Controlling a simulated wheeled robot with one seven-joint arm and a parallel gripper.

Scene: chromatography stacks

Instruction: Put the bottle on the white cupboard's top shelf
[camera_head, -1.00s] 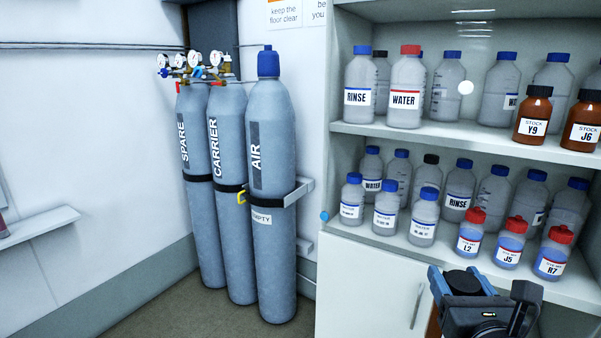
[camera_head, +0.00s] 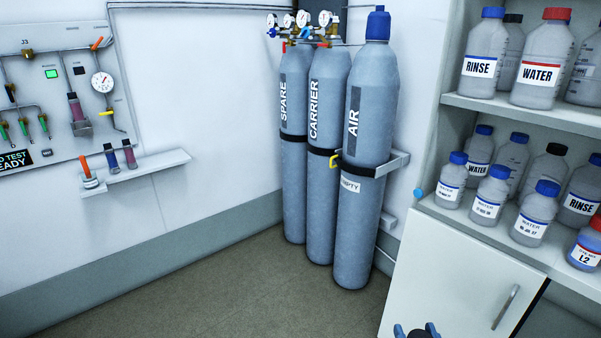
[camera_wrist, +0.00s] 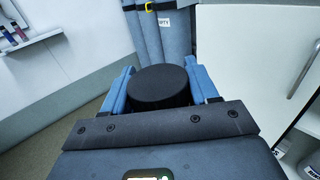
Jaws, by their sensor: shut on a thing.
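My gripper (camera_wrist: 162,80) is shut on a bottle, with its blue fingers on either side of the round black cap (camera_wrist: 160,88) in the wrist view. The bottle's body is hidden below the cap and behind my gripper. In the head view only the tip of my gripper (camera_head: 416,331) shows at the bottom edge. A white cupboard (camera_head: 462,268) with open shelves above its door stands at the right. Its upper visible shelf (camera_head: 530,112) holds a RINSE bottle (camera_head: 483,58), a WATER bottle (camera_head: 541,68) and others behind. The picture cuts off the cupboard's top and right side.
The lower shelf (camera_head: 450,208) is crowded with bottles. Three grey gas cylinders (camera_head: 365,130) stand strapped left of the cupboard. A small wall ledge (camera_head: 150,168) with vials is at the left, under a gauge panel (camera_head: 60,85). The floor (camera_head: 240,290) before the cylinders is clear.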

